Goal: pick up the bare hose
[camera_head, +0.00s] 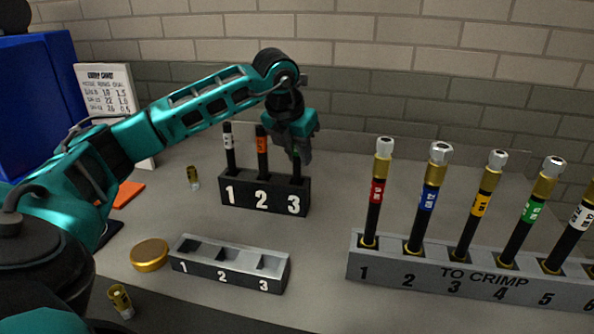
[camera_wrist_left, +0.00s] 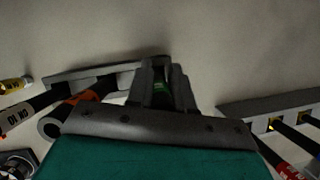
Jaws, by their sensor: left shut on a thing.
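My left gripper (camera_head: 302,156) is shut on the bare hose in slot 3 of the black three-slot rack (camera_head: 262,196). In the left wrist view, this dark bare hose with a green band (camera_wrist_left: 161,92) shows between the fingers (camera_wrist_left: 166,84). Its lower part appears to be in or right at slot 3; I cannot tell if it is lifted. A white-banded hose (camera_head: 229,150) stands in slot 1 and an orange-banded hose (camera_head: 262,150) in slot 2. My right gripper is not in view.
A grey TO CRIMP rack (camera_head: 440,279) at right holds several upright hoses with silver and brass ends. A low three-compartment tray (camera_head: 228,275) stands in front. A gold disc (camera_head: 149,254) and brass fittings (camera_head: 193,177) (camera_head: 121,300) lie on the left. A card (camera_head: 106,92) stands behind.

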